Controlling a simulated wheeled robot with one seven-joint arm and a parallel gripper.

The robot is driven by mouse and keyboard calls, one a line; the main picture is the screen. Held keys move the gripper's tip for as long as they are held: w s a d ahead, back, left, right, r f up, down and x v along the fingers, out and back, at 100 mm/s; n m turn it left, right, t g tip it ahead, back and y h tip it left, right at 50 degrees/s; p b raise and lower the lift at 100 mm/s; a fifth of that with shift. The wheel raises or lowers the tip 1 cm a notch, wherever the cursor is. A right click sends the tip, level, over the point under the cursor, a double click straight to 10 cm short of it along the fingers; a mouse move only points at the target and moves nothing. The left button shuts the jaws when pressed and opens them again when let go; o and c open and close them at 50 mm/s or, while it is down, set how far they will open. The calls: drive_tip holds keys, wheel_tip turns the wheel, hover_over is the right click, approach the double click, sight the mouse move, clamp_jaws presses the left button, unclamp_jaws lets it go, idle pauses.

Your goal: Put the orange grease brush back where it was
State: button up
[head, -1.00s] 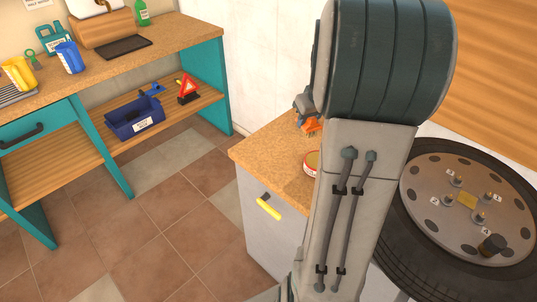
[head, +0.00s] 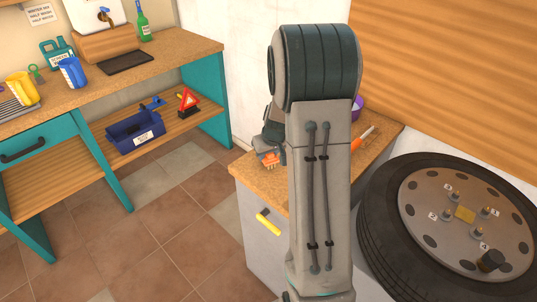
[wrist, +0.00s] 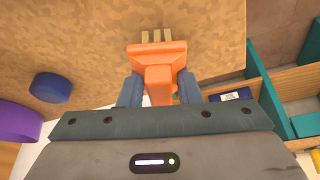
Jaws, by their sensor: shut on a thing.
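The orange grease brush (wrist: 158,60) is held between the two fingers of my gripper (wrist: 159,90) in the wrist view. Its pale bristles point away from the gripper, over the cork-coloured top of the cabinet (wrist: 70,40). In the head view my gripper (head: 268,145) is at the left end of this cabinet top, with the orange brush (head: 268,160) showing just below it. I cannot tell whether the bristles touch the surface. My arm hides the middle of the cabinet top.
An orange-handled tool (head: 362,138) and a purple thing (head: 357,104) are at the right of the cabinet top. A blue round thing (wrist: 51,87) shows in the wrist view. The workbench (head: 185,55) is at left.

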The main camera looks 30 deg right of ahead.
drive_tip(key=shift+f, duration=0.3)
drive_tip(key=shift+f, duration=0.15)
drive_tip(key=o, duration=0.9)
